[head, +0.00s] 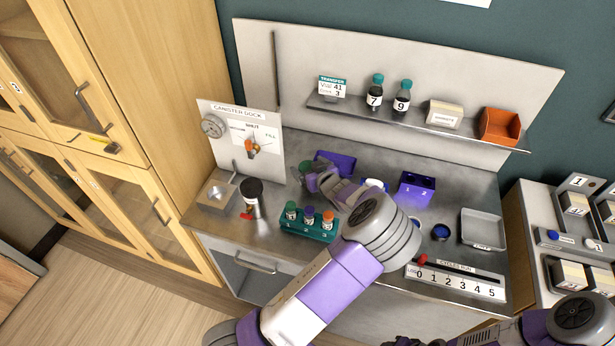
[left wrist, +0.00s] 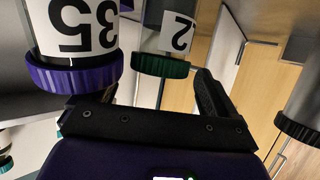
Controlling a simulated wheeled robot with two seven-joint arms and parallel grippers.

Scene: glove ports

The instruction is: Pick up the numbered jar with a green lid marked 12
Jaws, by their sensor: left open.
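My left gripper (head: 306,178) is open above the workbench, its jaws turned toward the left. In the left wrist view, which is upside down, a jar with a green lid (left wrist: 160,66) shows beyond and between the two fingers (left wrist: 160,98). Its white label shows a 2; the rest of the number is cut off. A jar with a purple lid (left wrist: 75,76) marked 35 stands close beside it. In the head view a green lid (head: 306,166) shows next to the left gripper, its label hidden. My right gripper (head: 402,342) is barely visible at the bottom edge.
A teal rack (head: 308,234) holds jars with green, purple and orange lids in front. A black-lidded canister (head: 252,190) stands left. A shelf (head: 415,118) at the back carries dark bottles.

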